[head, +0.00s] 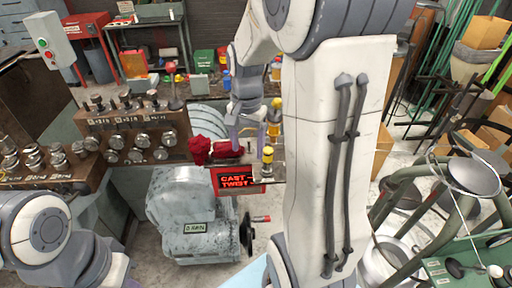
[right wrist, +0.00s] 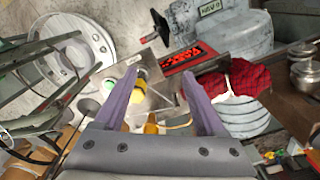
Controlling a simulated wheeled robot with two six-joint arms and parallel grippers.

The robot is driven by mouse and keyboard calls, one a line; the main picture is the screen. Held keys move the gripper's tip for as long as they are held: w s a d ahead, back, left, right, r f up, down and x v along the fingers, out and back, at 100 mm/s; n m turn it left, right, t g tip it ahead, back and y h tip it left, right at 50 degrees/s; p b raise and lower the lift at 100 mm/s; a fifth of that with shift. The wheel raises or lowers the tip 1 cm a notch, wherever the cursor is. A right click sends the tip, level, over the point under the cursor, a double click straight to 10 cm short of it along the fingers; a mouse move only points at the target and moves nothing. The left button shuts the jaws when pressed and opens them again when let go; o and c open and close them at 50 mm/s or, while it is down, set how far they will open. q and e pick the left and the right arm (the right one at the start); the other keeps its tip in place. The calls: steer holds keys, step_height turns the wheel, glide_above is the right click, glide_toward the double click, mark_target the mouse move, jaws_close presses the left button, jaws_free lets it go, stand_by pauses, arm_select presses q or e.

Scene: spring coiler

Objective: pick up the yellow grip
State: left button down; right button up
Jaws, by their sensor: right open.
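Two yellow-topped pieces stand close together at the small metal shelf by the machine. The front yellow piece (head: 268,154) stands upright on the shelf, and another yellow piece (head: 274,130) is just behind it; I cannot tell which is the yellow grip. In the right wrist view a yellow piece (right wrist: 139,88) shows beside the left finger, and another yellow piece (right wrist: 150,128) is lower, between the fingers. My right gripper (head: 236,140) is open and empty, its fingers pointing down just left of the yellow pieces. My left gripper is out of view; only its arm shows at lower left.
A red cloth (head: 201,150) lies left of my right gripper. Below is a lit red sign (head: 236,179) and a grey machine (head: 185,213) with a handwheel. Racks of metal knobs (head: 120,140) stand at left. A stool (head: 470,165) is at right.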

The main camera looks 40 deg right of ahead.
mark_target(267, 150)
steer(key=d+m, duration=0.1)
steer(key=d, duration=0.1)
steer(key=d+m, duration=0.1)
steer(key=d, duration=0.1)
steer(key=d+m, duration=0.1)
steer(key=d, duration=0.1)
steer(key=shift+s+p, duration=0.3)
steer(key=shift+p, duration=0.05)
step_height(267, 150, down, 4)
steer(key=shift+r+p, duration=0.15)
steer(key=shift+p, duration=0.15)
steer(key=shift+f, duration=0.55)
steer(key=shift+f+p, duration=0.35)
steer(key=shift+f, duration=0.05)
step_height(267, 150, down, 4)
steer(key=shift+d+r+p, duration=0.15)
steer(key=shift+r+p, duration=0.1)
steer(key=shift+p, duration=0.4)
steer(key=shift+f, duration=0.45)
jaws_close()
